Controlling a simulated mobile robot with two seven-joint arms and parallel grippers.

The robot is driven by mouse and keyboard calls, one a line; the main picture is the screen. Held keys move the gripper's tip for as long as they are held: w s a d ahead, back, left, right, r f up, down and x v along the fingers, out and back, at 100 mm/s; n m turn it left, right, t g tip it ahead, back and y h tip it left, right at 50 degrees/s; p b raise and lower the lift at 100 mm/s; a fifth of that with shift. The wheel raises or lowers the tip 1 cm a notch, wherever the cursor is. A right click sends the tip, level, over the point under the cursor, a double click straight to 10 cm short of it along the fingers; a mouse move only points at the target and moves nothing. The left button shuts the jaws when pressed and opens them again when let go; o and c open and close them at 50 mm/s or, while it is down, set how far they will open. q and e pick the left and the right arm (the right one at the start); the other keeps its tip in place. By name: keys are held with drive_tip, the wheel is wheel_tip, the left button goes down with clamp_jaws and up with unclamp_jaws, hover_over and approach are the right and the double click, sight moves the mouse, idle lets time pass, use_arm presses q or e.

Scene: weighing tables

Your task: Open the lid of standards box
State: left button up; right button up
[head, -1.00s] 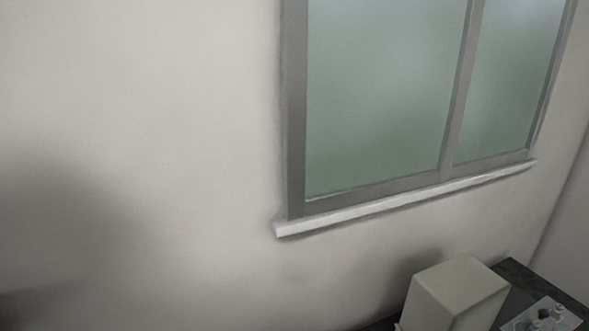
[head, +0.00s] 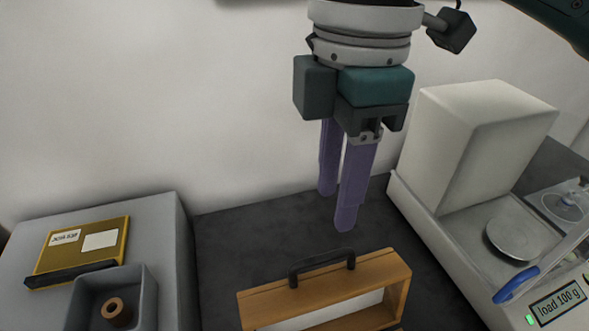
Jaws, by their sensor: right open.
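A wooden box (head: 390,285) with a black handle (head: 322,265) on its top edge stands on the dark table, cut off by the lower picture edge. I take it as the standards box. A pale area shows inside its wooden border; I cannot tell whether that is a lid panel or the inside. My right gripper (head: 337,208) points down above and behind the handle, with its two purple fingers apart and nothing between them. It does not appear to touch the box. My left gripper is not in view.
A white balance (head: 435,225) with a round pan (head: 512,240) and a "load 100 g" display (head: 560,302) stands at right.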

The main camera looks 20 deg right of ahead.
sight(334, 254)
drive_tip(key=shift+n, duration=0.3)
drive_tip(key=f, duration=0.6)
drive_tip(key=d+f, duration=0.1)
drive_tip(key=f, duration=0.3)
drive_tip(key=shift+w+f, duration=0.1)
drive_tip(key=shift+w, duration=0.2)
clamp_jaws()
idle(0.8)
